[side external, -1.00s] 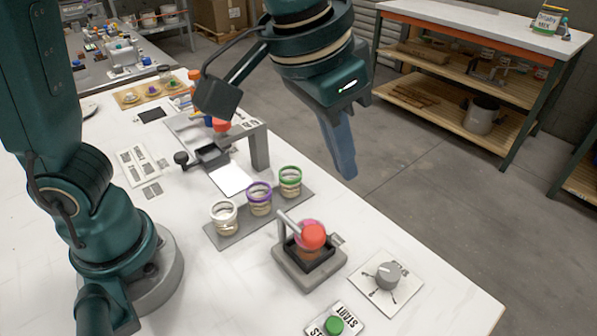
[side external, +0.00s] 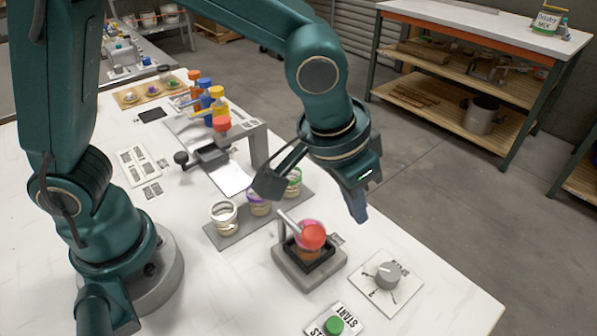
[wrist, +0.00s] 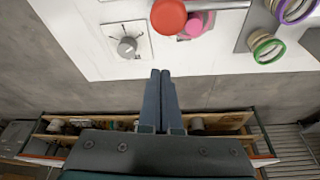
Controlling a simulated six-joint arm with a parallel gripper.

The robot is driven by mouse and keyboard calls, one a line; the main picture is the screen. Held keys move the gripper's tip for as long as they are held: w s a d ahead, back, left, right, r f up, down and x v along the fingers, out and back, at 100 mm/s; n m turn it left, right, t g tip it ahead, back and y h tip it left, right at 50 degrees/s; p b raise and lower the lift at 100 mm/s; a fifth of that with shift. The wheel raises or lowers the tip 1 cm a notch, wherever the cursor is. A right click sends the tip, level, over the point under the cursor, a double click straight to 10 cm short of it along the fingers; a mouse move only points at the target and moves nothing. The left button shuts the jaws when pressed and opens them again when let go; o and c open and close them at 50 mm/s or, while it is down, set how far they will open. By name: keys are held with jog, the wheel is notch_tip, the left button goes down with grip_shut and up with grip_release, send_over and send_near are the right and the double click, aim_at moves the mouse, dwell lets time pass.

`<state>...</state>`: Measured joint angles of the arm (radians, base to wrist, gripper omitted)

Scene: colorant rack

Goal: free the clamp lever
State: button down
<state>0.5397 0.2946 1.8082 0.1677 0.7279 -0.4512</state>
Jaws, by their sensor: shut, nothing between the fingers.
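The clamp (side external: 308,277) stands near the front of the table, with a grey base and a black square seat. Its grey lever bar (side external: 289,221) slopes down to a red ball knob (side external: 313,236). Something pink shows around the knob; the knob partly hides it. The red knob (wrist: 168,17) is at the top of the wrist view, with the pink part (wrist: 194,27) beside it. My gripper (side external: 360,218) is shut and empty, pointing down, right of the knob and apart from it. Its closed fingers (wrist: 160,73) also show in the wrist view, below the knob.
Jars with white (side external: 223,212), purple (side external: 259,197) and green (side external: 292,180) rings stand on a grey strip behind the clamp. A dial (side external: 388,275) and a green START button (side external: 333,325) lie in front. Coloured bottles (side external: 205,95) stand farther back.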

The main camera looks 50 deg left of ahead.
aim_at(319, 238)
jog(key=shift+s+a, duration=0.2)
jog(key=shift+s, duration=0.8)
jog(key=shift+s+a, duration=0.2)
jog(key=shift+s, duration=0.8)
jog(key=shift+s+d+m, duration=0.1)
jog(key=shift+s+m, duration=0.3)
jog(key=shift+m, duration=0.2)
jog(key=shift+s+m+g+h, duration=0.3)
jog(key=shift+s+m+h, duration=0.3)
jog(key=shift+s+m, duration=0.6)
jog(key=s+a+m+g+h, duration=0.1)
jog(key=s+a+m+g, duration=0.3)
jog(key=m, duration=1.1)
jog(key=shift+s+a+h, duration=0.3)
jog(key=shift+s+a, duration=0.25)
jog(key=shift+s, duration=0.65)
jog(key=shift+m, duration=0.3)
